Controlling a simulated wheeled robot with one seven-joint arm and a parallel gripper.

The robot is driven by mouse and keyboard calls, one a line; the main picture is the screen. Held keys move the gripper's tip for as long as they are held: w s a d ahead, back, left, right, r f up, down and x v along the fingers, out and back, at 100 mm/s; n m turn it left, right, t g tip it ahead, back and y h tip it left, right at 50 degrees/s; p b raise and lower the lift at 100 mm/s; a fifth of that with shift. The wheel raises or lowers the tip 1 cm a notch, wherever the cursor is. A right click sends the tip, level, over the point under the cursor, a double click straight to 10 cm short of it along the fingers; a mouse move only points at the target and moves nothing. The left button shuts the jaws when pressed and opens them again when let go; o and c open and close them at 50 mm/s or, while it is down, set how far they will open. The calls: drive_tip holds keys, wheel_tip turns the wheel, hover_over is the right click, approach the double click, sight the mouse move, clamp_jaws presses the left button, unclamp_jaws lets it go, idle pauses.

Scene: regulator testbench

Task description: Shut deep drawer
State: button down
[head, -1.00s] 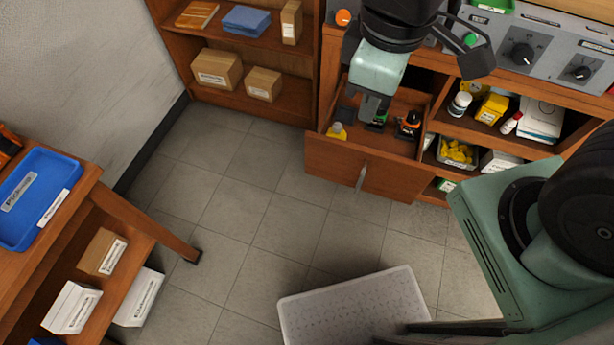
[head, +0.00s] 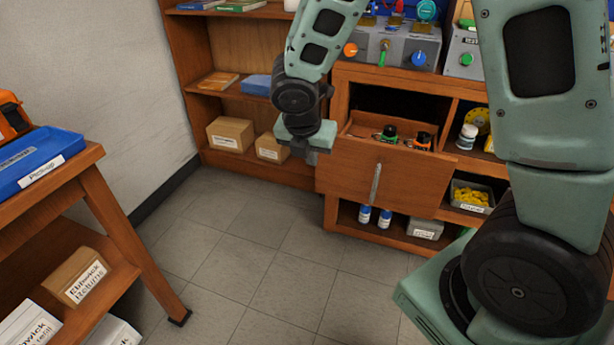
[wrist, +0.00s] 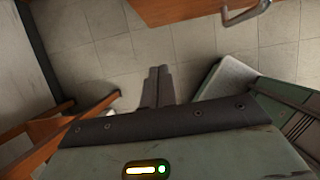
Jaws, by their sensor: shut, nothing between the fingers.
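The deep drawer (head: 345,172) is a wooden drawer low in the bench and is pulled out, with its open top showing. A metal bar handle (head: 376,182) is on its front. A green-capped bottle (head: 388,133) and an orange-capped bottle (head: 421,140) show inside. My gripper (head: 313,158) is to the left of the drawer, near its front left corner; I cannot tell the exact gap. In the wrist view its fingers (wrist: 157,88) are together and empty, over floor. The drawer front (wrist: 180,9) and handle (wrist: 248,13) show at that view's top edge.
A bookcase with cardboard boxes (head: 230,133) stands behind my gripper, on the left. A wooden table with a blue tray (head: 35,160) is at the far left. Open shelves with a bin of yellow pieces (head: 471,196) are right of the drawer. The tiled floor (head: 260,235) in front is clear.

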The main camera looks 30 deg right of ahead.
sight(321, 167)
drive_tip(key=b+x, duration=0.1)
drive_tip(key=x, duration=0.2)
drive_tip(key=d+b+x, duration=0.1)
drive_tip(key=x, duration=0.2)
drive_tip(key=w+d+r+b+x, duration=0.1)
drive_tip(key=x, duration=0.3)
drive_tip(key=shift+w+f, duration=0.1)
drive_tip(key=shift+w, duration=0.05)
drive_tip(key=shift+w+d, duration=0.45)
drive_tip(key=shift+d, duration=0.1)
